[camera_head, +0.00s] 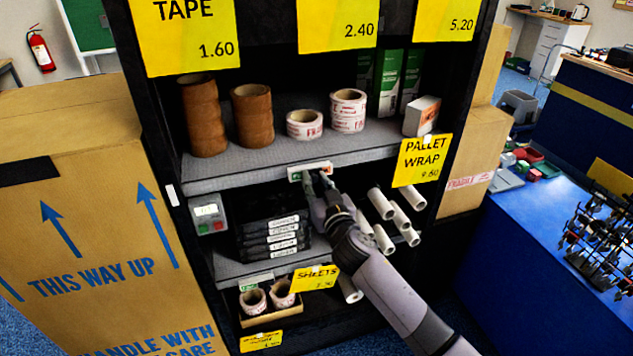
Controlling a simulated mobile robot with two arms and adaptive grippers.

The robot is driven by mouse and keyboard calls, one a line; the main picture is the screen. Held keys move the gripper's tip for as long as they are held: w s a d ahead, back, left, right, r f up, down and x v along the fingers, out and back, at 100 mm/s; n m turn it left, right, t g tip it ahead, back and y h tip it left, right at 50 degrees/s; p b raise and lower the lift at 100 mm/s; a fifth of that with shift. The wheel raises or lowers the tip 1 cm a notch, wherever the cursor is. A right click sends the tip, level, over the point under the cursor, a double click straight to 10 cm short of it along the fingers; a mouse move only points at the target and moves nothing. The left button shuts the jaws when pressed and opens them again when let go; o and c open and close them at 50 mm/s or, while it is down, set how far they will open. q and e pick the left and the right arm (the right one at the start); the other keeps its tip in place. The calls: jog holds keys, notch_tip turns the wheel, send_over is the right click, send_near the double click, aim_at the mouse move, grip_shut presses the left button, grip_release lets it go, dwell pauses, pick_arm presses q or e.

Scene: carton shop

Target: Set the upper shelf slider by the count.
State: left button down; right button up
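The upper shelf slider (296,175) is a small white strip with a green part at its left, on the front edge of the upper shelf (255,167). My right gripper (320,178) is at the slider's right part, its dark fingers pointing up at it. Contact and finger opening are too small to tell. The upper shelf holds two stacks of brown tape rolls (203,115), white-and-red tape rolls (348,111) stacked two high, a single such roll (305,124), green boxes (388,82) and a white-orange box (421,116). My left gripper is out of view.
A grey device (208,214) with a display and green and red buttons is on the left post. Dark labelled packs (274,235) and white rolls (381,203) are on the lower shelf. A large carton (90,230) stands left, a blue bench (545,250) right.

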aim_at(299, 175)
grip_shut()
dwell(0.3)
jog(key=a, duration=0.1)
jog(key=s+a+b, duration=0.1)
jog(key=a, duration=0.1)
dwell(0.3)
